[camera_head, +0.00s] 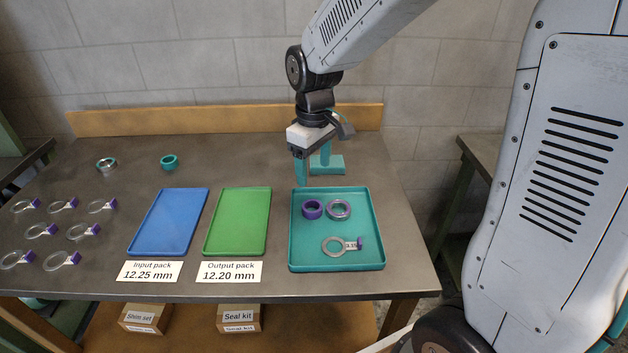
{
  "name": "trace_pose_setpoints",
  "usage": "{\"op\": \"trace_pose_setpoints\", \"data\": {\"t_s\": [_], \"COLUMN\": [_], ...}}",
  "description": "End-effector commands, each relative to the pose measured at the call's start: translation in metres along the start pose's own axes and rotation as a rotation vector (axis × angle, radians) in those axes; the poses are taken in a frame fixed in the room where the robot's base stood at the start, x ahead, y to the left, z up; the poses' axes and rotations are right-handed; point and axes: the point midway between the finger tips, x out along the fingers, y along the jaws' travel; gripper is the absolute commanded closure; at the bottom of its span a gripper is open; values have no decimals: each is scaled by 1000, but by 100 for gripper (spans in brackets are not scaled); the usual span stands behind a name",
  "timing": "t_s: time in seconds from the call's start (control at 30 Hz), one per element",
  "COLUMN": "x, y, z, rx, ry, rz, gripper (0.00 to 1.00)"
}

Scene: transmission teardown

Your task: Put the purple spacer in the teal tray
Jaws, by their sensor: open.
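A purple spacer ring (312,209) lies in the teal tray (378,259), in its back left part. Beside it on the right lies a silver ring (339,209) with a purple tint. A flat grey ring (333,246) with a white label and purple tab lies in the front part of the tray. My gripper (313,168) is open, fingers pointing down, just behind the tray's back edge in the picture. Nothing shows between its fingers, and it appears apart from the spacer.
Blue (168,222) and green (237,222) trays lie to the left. Several tagged rings (41,231) are at far left. A metal ring (106,164) and teal ring (169,162) stand behind.

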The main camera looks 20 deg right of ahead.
Motion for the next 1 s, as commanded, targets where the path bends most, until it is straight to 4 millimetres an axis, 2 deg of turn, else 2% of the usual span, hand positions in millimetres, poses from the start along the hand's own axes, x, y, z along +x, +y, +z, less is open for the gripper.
{"op": "trace_pose_setpoints", "data": {"t_s": [0.23,0.37,0.5,0.7,0.8,0.9,1.0], "x": [-11,-30,-63,-92,-97,-98,-97], "y": [-1,-8,-25,-56,-71,-82,-89], "z": [3,23,69,144,175,199,214], "rx": [6,53,157,329,404,464,503], "ry": [2,16,42,76,91,103,109], "rz": [1,8,18,28,31,33,33], "gripper": [34,34,34,34,34,34,34]}}
